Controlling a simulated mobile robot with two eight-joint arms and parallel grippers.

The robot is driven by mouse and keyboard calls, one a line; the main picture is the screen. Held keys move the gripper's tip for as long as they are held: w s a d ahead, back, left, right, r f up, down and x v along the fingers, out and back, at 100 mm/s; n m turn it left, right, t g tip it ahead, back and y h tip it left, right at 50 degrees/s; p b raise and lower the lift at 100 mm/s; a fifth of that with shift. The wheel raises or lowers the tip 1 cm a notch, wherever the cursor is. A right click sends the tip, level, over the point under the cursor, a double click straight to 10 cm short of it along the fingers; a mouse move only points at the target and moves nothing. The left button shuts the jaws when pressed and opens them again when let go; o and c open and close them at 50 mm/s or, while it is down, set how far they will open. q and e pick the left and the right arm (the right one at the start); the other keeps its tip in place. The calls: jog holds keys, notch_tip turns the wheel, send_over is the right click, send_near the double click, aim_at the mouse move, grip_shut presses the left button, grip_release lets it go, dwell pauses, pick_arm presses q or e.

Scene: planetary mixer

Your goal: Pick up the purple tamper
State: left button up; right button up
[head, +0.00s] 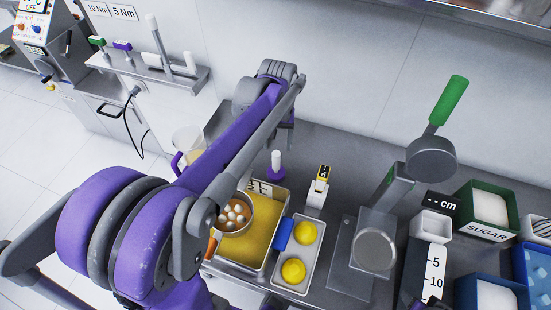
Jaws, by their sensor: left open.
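The purple tamper (277,172) stands upright on the grey counter, its white handle up and its purple base down, just behind the yellow tray. My left arm reaches in from the left across the picture. My left gripper (287,120) hangs from the arm's far end, above and behind the tamper and apart from it. It is open and partly hidden by my own arm. No right gripper can be made out.
A tray of yellow filling (262,262) with a bowl of eggs (238,212) lies in front of the tamper. A two-cup tray (301,287) and a small yellow-topped device (318,187) stand to its right. A green-handled press (432,155) is further right. A jug (188,142) stands left.

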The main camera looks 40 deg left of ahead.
aim_at(276, 164)
pick_arm(q)
jog(key=f, duration=0.7)
jog(key=f+b, duration=0.1)
jog(key=f, duration=0.2)
jog(key=shift+s+d+f, duration=0.1)
jog(key=shift+s+f, duration=0.15)
jog(key=shift+f, duration=0.1)
grip_shut()
